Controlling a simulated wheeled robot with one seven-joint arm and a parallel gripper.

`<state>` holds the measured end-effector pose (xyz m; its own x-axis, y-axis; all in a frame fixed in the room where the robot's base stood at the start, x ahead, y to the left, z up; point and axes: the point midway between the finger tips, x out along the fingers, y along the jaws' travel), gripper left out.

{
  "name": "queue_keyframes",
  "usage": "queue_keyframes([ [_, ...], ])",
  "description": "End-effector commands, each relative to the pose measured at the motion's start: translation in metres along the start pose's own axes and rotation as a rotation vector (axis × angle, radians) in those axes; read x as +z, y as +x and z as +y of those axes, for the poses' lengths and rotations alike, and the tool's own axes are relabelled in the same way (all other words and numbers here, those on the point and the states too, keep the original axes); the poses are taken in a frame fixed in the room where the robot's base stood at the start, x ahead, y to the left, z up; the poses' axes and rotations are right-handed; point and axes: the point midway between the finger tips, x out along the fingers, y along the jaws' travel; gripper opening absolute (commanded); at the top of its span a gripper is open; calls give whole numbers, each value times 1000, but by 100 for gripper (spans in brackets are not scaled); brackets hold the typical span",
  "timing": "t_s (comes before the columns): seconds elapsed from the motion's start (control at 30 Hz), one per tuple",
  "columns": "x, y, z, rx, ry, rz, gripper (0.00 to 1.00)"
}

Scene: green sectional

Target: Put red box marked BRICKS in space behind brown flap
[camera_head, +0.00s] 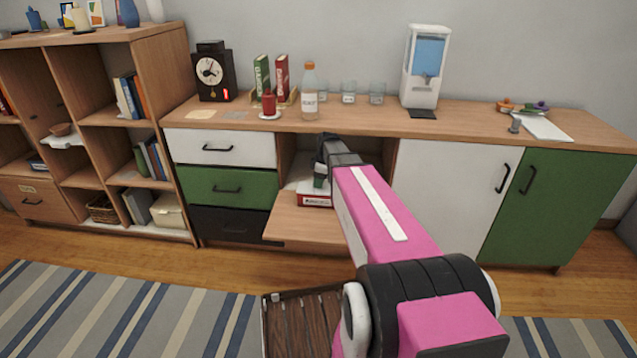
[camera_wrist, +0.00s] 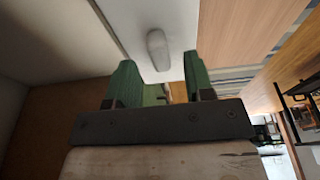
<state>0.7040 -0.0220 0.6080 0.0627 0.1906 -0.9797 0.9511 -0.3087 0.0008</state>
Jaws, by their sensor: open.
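The brown flap (camera_head: 290,224) is folded down and open, below a niche in the sideboard. A red box (camera_head: 316,201) with a white label and pale top sits in the niche's mouth, at the flap's inner edge; its lettering is too small to read. My gripper (camera_head: 319,178) is just above the box and points into the niche. In the wrist view its green fingers (camera_wrist: 158,62) are apart with nothing held between them. Beyond them is a white surface with a grey rounded knob (camera_wrist: 158,48), apparently the box's top. The arm hides part of the niche and flap.
The sideboard top (camera_head: 385,117) above the niche carries a bottle (camera_head: 309,95), glasses, a clock and a dispenser (camera_head: 425,65). Drawers (camera_head: 220,185) stand left of the niche, a white door (camera_head: 445,195) right. A slatted wooden tray (camera_head: 300,325) is low in front.

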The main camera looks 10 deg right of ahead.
Motion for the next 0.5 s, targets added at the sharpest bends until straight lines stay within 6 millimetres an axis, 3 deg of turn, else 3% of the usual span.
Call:
queue_keyframes([
  [0.5,0,-83,0,1,0,0,48],
])
